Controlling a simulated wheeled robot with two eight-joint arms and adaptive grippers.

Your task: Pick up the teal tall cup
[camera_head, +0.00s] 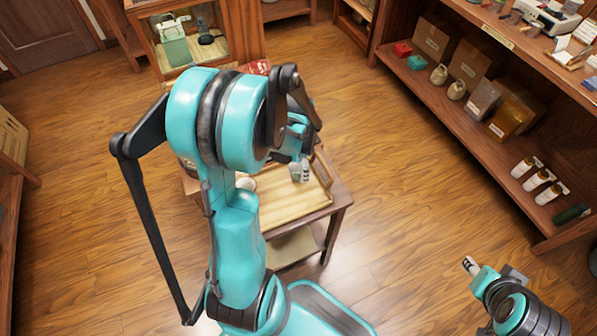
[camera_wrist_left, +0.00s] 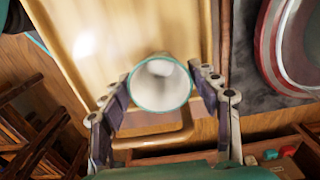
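The cup with a teal rim and pale inside (camera_wrist_left: 160,83) shows in the left wrist view, its mouth facing the camera. My left gripper (camera_wrist_left: 158,80) has its two fingers spread, one on each side of the cup, with the tips near its rim. I see no clear contact at either finger. In the head view my left gripper (camera_head: 303,170) is over the right part of the wooden tray (camera_head: 285,213), and I cannot make out the cup there. My right gripper (camera_head: 471,267) is away from the table at lower right, and its opening is unclear.
The tray lies on a small wooden table (camera_head: 338,195). A small white round piece (camera_head: 246,184) shows beside my left arm. In the wrist view a red-rimmed round thing (camera_wrist_left: 268,50) is at upper right. A shelf (camera_head: 470,120) with goods stands right; floor between is clear.

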